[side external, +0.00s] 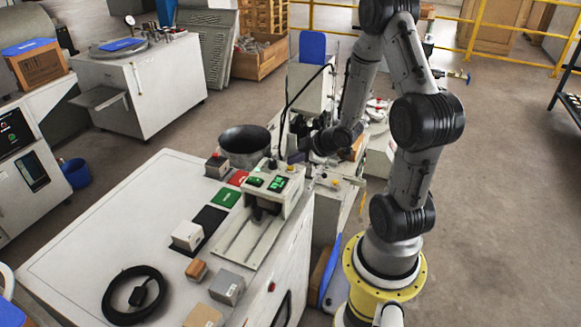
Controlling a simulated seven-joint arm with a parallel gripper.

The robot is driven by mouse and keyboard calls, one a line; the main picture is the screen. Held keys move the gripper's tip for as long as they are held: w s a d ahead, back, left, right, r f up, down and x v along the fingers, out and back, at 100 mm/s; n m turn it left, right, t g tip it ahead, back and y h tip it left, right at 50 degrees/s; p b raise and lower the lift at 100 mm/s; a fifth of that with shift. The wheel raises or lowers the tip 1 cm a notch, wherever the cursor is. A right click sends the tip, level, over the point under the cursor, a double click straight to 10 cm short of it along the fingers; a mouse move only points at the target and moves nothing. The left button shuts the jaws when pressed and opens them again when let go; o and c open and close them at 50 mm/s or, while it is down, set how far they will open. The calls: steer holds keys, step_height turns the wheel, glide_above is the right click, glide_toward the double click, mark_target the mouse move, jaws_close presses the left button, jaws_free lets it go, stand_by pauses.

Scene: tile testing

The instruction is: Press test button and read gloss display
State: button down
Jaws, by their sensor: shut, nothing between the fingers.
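The gloss tester (290,195) is a small white instrument at the right edge of the white bench. Its green lit display (277,184) faces the camera, but the digits are too small to read. A second small green panel (256,182) sits left of it. Small knobs or buttons (272,164) show on its top; which one is the test button I cannot tell. My gripper (292,157) is shut and empty, just behind and above the tester's top. Its fingertips are small and partly lost against dark parts, so I cannot tell whether they touch it.
The white bench (90,240) holds a black cable coil (134,294), a green tile (225,198), a red tile (238,177), a white block (187,235), a grey block (227,287) and a dark round bowl (245,139). The bench's left part is clear.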

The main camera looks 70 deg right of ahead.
mark_target(294, 171)
steer(key=shift+f, duration=0.5)
stand_by(0.3)
steer(key=shift+r, duration=0.95)
steer(key=shift+r, duration=2.5)
